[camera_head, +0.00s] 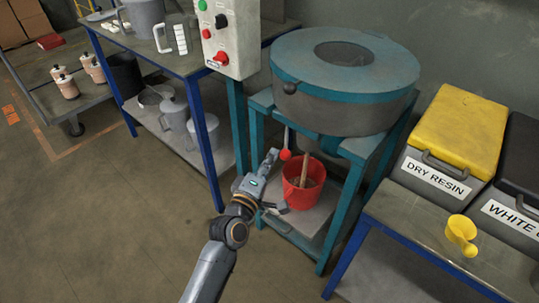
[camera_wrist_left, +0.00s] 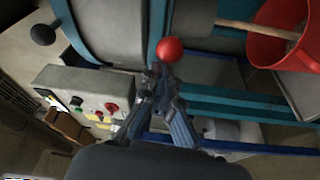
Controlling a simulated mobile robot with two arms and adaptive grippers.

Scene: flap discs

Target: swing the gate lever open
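The gate lever is a thin pale rod ending in a red ball knob (camera_head: 285,154). It hangs below the round grey hopper with the blue lid (camera_head: 345,70). In the left wrist view the red knob (camera_wrist_left: 169,49) sits just beyond my fingertips. My left gripper (camera_head: 270,160) is just left of the knob. In the wrist view its fingers (camera_wrist_left: 156,80) come together at the tips with nothing seen between them, so it looks shut. Whether a fingertip touches the knob or rod, I cannot tell. My right gripper is not in view.
A red bucket (camera_head: 303,184) with a wooden-handled tool stands under the hopper, close to my gripper. A control box (camera_head: 230,38) on a teal post stands left. A bench with a yellow-lidded bin (camera_head: 457,128) and yellow scoop (camera_head: 461,234) is right. Floor at left is clear.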

